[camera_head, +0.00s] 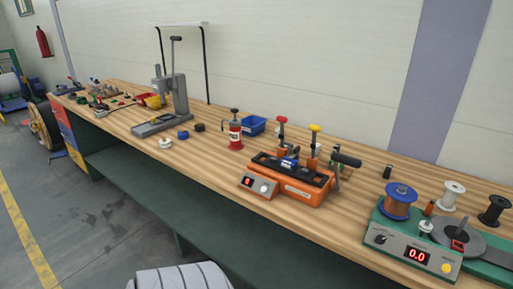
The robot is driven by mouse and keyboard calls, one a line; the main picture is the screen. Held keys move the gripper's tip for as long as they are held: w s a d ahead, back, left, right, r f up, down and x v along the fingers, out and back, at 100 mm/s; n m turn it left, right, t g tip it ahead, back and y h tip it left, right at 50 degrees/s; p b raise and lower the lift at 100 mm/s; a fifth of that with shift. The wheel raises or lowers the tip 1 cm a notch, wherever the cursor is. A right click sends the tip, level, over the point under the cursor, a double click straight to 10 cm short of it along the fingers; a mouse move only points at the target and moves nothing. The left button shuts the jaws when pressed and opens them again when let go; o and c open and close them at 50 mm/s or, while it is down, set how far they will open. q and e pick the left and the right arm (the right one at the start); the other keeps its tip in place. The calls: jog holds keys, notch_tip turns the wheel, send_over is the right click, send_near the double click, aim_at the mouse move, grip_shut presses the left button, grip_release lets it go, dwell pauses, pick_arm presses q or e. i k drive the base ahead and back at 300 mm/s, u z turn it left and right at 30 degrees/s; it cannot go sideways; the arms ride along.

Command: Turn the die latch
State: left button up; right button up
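I cannot tell for sure which part is the die latch. An orange bench machine (298,190) stands on the wooden workbench (215,165). It has a black top, a small blue part (289,163) in its middle, a red-topped lever (281,128), a yellow-topped lever (314,138) and a black handle (346,159) at its right. A grey control box (259,184) with a red display is at its left front. Neither of my grippers is in view.

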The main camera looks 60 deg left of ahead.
aim_at(296, 152)
jog(key=u, duration=1.2)
jog(key=i, duration=1.15)
jog(key=u, duration=0.5)
